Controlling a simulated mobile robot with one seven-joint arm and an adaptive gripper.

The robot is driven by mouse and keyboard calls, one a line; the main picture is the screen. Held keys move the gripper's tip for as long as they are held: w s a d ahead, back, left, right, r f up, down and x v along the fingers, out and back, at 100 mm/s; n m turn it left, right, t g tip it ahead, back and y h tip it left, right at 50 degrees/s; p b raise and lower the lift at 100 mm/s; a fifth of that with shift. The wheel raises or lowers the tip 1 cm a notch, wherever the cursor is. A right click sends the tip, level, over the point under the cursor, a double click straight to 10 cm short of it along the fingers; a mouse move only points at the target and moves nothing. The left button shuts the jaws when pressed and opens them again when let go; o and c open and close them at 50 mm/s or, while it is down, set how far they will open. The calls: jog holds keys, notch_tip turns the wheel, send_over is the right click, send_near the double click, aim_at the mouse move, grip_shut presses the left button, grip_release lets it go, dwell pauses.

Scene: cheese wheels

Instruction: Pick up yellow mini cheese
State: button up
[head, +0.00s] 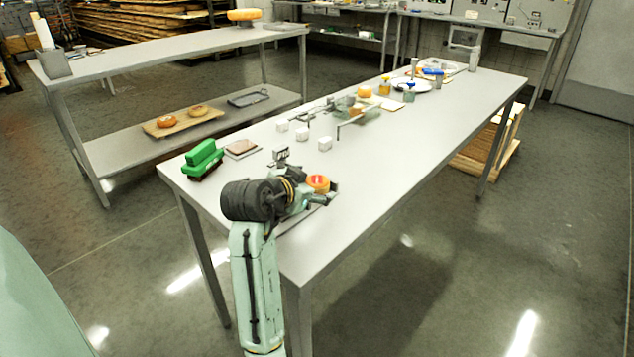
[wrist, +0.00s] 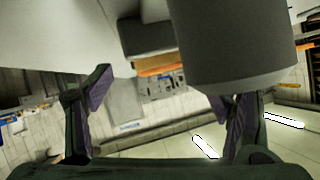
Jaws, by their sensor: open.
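A small round orange-yellow cheese with a red label (head: 318,183) shows near the front of the long table, right beside my gripper (head: 322,194). My gripper partly hides its lower side, and I cannot tell whether they touch. A second small yellow-orange round cheese (head: 364,91) sits farther back on the same table. In the wrist view my gripper (wrist: 172,88) has its two purple-padded fingers wide apart, with nothing held between them. No cheese is clearly visible in the wrist view; large grey shapes fill its upper part.
The table's right side is mostly clear. A second table (head: 160,57) at left carries a large cheese wheel (head: 244,14).

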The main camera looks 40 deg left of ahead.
jog(key=shift+x, duration=1.35)
jog(key=shift+c, duration=0.4)
jog(key=shift+s, duration=0.1)
jog(key=c, duration=1.2)
